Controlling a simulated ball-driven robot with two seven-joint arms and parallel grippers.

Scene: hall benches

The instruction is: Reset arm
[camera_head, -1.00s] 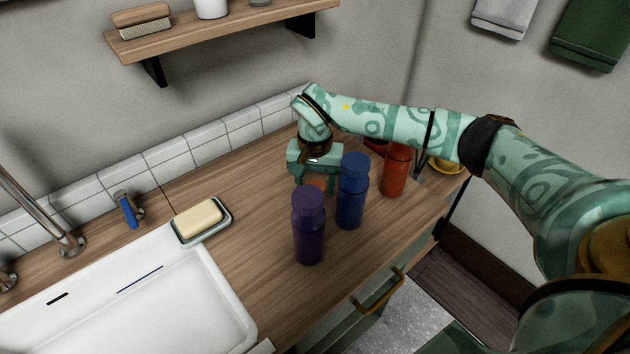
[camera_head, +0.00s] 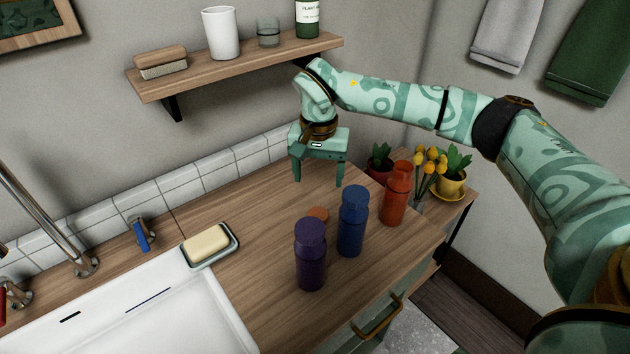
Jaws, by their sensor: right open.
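My right gripper (camera_head: 319,182) hangs above the wooden counter (camera_head: 250,210) with its two fingers pointing down. It is open, with nothing between the fingers. Its arm comes in from the right. My left gripper is not in view.
A white sink (camera_head: 140,310) and a soap dish (camera_head: 232,243) with soap (camera_head: 207,243) are at the left. A wall shelf (camera_head: 240,69) holds a white cup (camera_head: 221,33) behind the gripper. Potted plants (camera_head: 451,185) stand right of the red bottle. The counter's middle is clear.

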